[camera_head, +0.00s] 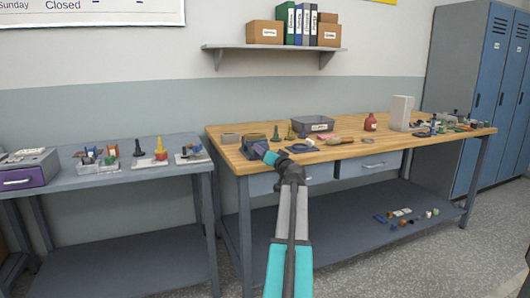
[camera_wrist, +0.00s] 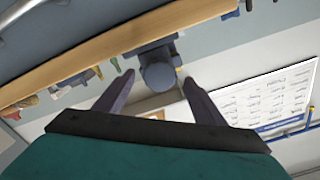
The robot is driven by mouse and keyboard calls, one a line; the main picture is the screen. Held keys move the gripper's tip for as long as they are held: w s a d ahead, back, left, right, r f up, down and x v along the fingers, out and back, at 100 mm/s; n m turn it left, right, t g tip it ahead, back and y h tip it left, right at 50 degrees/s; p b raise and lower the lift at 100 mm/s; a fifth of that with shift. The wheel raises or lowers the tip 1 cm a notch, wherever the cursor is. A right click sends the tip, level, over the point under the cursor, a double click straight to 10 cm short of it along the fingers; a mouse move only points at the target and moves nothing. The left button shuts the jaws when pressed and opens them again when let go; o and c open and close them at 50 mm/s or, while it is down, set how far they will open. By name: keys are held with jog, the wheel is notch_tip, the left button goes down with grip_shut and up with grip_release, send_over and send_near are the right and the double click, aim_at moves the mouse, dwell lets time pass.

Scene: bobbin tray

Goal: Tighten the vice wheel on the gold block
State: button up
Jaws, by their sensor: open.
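A dark vice (camera_head: 253,141) stands on the left end of the wooden bench. In the wrist view a round dark blue-grey part, seemingly the vice wheel (camera_wrist: 158,74), faces me in front of the vice body (camera_wrist: 148,54). My gripper (camera_head: 262,152) is right at the vice in the head view and hides part of it. In the wrist view my gripper (camera_wrist: 158,82) is open, with one finger on each side of the wheel and gaps showing. A small yellowish bit beside the wheel may be the gold block; I cannot tell.
The wooden bench (camera_head: 365,150) also carries a grey bin (camera_head: 314,123), a red bottle (camera_head: 370,122) and a white box (camera_head: 402,113). Small dark pieces stand close to the right of the vice. A grey table (camera_head: 120,190) with trays stands to the left.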

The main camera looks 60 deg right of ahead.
jog(key=v, duration=1)
jog(key=shift+s+a, duration=0.25)
dwell(0.4)
jog(key=n+p, duration=0.3)
jog(key=p, duration=0.1)
jog(key=n+p, duration=0.1)
jog(key=n, duration=0.1)
jog(key=shift+s+a+r+n+p, duration=0.2)
jog(key=shift+s+r+n+p, duration=0.1)
jog(key=shift+p, duration=0.1)
jog(key=shift+f+p, duration=0.1)
jog(key=shift+p, duration=0.75)
jog(key=shift+d+f, duration=0.1)
jog(key=shift+w, duration=0.1)
jog(key=shift+p+x, duration=1)
jog(key=shift+x, duration=5.8)
